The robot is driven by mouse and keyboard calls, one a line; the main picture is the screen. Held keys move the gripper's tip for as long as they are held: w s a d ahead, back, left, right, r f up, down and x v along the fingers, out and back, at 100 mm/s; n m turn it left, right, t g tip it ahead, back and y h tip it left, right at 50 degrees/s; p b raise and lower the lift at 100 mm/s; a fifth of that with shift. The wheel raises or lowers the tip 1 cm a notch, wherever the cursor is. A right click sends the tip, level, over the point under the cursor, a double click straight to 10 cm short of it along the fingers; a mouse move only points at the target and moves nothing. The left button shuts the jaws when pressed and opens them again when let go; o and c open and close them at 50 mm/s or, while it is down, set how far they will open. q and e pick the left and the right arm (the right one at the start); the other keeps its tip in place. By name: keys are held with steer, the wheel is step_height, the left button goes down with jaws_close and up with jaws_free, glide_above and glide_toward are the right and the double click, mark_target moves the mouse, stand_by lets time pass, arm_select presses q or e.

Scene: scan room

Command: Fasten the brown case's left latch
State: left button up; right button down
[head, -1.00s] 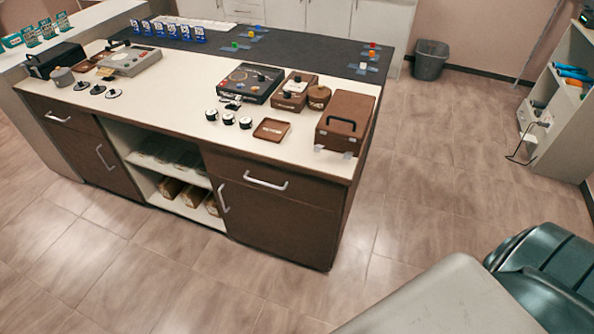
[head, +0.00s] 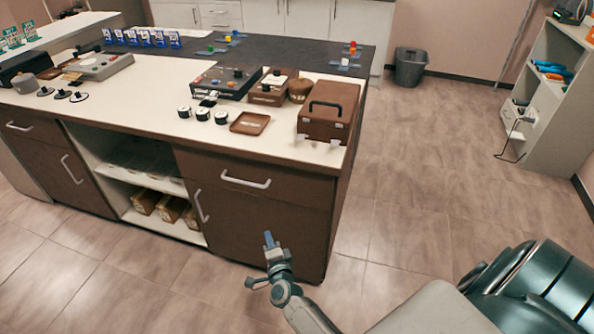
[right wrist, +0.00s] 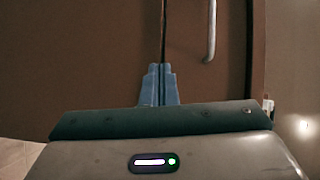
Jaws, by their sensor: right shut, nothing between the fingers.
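The brown case (head: 330,108) stands on the front right corner of the counter, with a dark handle (head: 325,106) facing me. Two small pale latches show low on its front, the left one (head: 302,138) and the right one (head: 335,142). They are too small for me to tell whether they are fastened. My right gripper (head: 268,239) is shut and empty, in front of the counter's cabinet door, well below the case. Its closed blue fingers (right wrist: 159,84) also show in the right wrist view, against brown cabinet fronts. My left gripper is not in view.
The counter (head: 150,115) also holds a brown tray (head: 250,123), several small round dials (head: 203,114), a black device (head: 226,82) and a brown box (head: 267,94) near the case. A cabinet handle (head: 246,181) sticks out.

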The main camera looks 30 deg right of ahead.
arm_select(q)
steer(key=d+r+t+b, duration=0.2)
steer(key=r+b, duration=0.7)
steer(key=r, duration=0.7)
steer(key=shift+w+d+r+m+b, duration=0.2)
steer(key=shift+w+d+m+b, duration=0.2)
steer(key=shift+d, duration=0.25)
arm_select(e)
steer(key=d+r+m+g+h, duration=0.2)
steer(key=r+m+h, duration=0.3)
steer(key=r+m, duration=0.6)
steer(key=d+r+m+g+h, duration=0.1)
steer(key=d+r+m+h, duration=0.4)
steer(key=r+m, duration=0.6)
steer(key=m+h, duration=0.1)
steer(key=m, duration=0.3)
steer(key=shift+w+g, duration=0.25)
steer(key=shift+g, duration=0.15)
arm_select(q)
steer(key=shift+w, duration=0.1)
